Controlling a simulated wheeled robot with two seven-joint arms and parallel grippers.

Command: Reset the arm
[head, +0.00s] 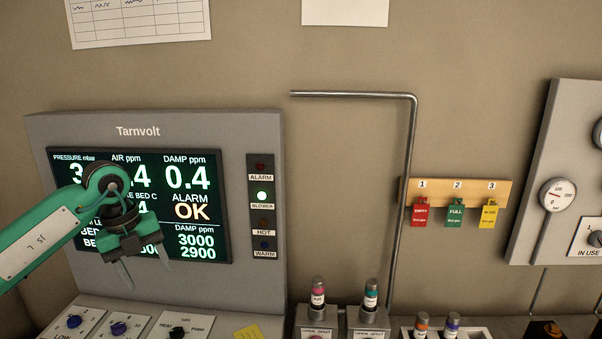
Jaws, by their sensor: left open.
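My left arm comes in from the left edge, green with dark joints. My left gripper (145,268) hangs in front of the Tarnvolt display panel (255,130), with its two fingers pointing down and spread apart. Nothing is between the fingers. The arm and gripper hide part of the screen (195,214), which reads "ALARM OK". My right gripper is not in the picture.
Below the panel is a console with knobs (118,328). Capped vials (318,291) stand in grey holders at bottom centre. A metal pipe (411,150) runs down the wall. Red, green and yellow tags (455,213) hang right of it. A gauge panel (540,160) is at far right.

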